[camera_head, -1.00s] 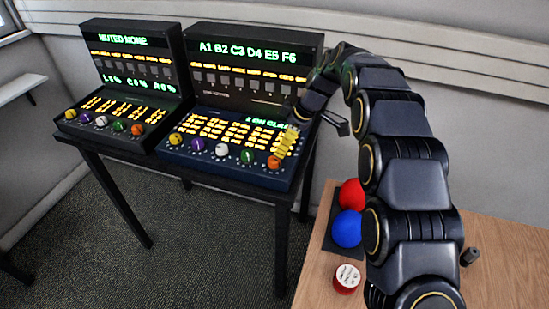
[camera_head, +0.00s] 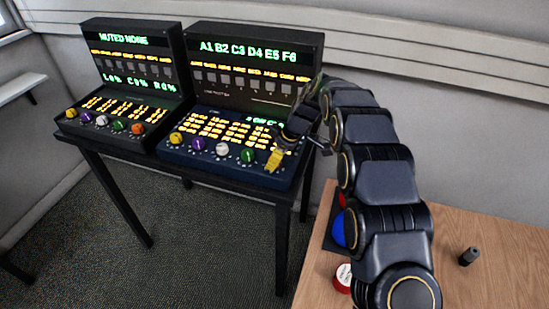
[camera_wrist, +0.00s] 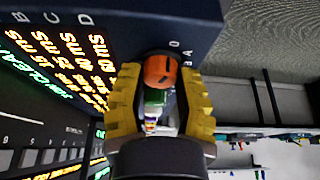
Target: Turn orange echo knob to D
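The orange knob (camera_wrist: 160,70) stands on the front of the right console (camera_head: 230,168). In the wrist view it sits between the yellow fingers of my gripper (camera_wrist: 159,82), with a narrow gap seen on each side. The fingers are apart, and I see no clear contact. In the head view my gripper (camera_head: 274,159) is at the console's right front corner and hides this knob. Letters B, C and D (camera_wrist: 84,20) head lit rows on the panel. Small marks near the knob are hard to read, and its pointer is not clear.
Green (camera_head: 248,155), white (camera_head: 222,149) and purple (camera_head: 198,144) knobs line up left of my gripper. A left console (camera_head: 110,141) has its own orange knob (camera_head: 137,129). A wooden table (camera_head: 480,285) holds a blue ball (camera_head: 338,229) and a black cylinder (camera_head: 468,256).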

